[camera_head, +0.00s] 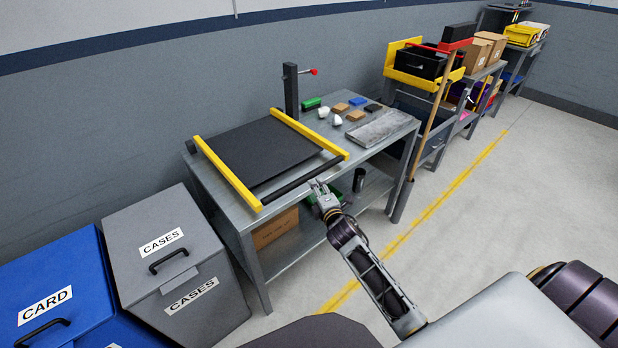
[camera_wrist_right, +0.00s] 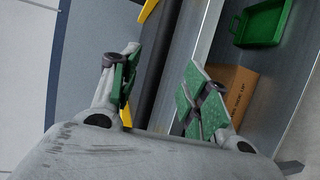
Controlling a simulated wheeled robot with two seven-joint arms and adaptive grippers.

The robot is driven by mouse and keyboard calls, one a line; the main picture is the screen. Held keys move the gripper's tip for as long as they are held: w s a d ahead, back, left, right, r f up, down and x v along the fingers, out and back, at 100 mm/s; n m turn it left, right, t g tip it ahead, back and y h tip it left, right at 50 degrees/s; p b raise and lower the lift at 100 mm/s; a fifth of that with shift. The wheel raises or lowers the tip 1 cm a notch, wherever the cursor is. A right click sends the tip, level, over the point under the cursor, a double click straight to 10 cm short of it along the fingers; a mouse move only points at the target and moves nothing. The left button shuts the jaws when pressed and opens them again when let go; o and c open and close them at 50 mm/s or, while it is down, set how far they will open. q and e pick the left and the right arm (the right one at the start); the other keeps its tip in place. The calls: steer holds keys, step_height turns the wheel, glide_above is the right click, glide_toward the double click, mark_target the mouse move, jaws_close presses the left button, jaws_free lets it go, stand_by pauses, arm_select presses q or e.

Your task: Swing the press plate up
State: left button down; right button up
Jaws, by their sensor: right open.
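The press plate (camera_head: 262,150) is a flat dark sheet lying low over the grey workbench, between two yellow side bars (camera_head: 228,174) (camera_head: 308,134). A black round bar (camera_head: 302,177) runs along its front edge between the bar ends. My right gripper (camera_head: 319,187) is at the bench's front edge, close to the middle of the black bar. In the wrist view my right gripper (camera_wrist_right: 160,92) is open and empty, and the black bar (camera_wrist_right: 165,50) shows between its green-padded fingers. I cannot tell whether they touch it. My left gripper is not in view.
A black post (camera_head: 291,92) with a red-tipped lever stands behind the plate. Small coloured blocks and a metal slab (camera_head: 380,128) lie right of it. The lower shelf holds a cardboard box (camera_head: 275,228) and green bin (camera_wrist_right: 262,22). Grey and blue bins stand left.

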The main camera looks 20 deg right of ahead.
mark_target(310, 178)
steer(key=shift+x, duration=2.8)
steer(key=shift+w+f, duration=0.1)
steer(key=shift+w, duration=0.6)
steer(key=shift+x, duration=0.95)
steer(key=shift+w+f, duration=0.1)
steer(key=shift+w, duration=0.45)
steer(key=shift+d, duration=0.1)
steer(key=shift+c, duration=1.1)
steer(key=c, duration=0.5)
steer(key=shift+c, duration=1)
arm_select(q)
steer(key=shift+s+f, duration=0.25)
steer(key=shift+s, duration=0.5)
arm_select(e)
jaws_close()
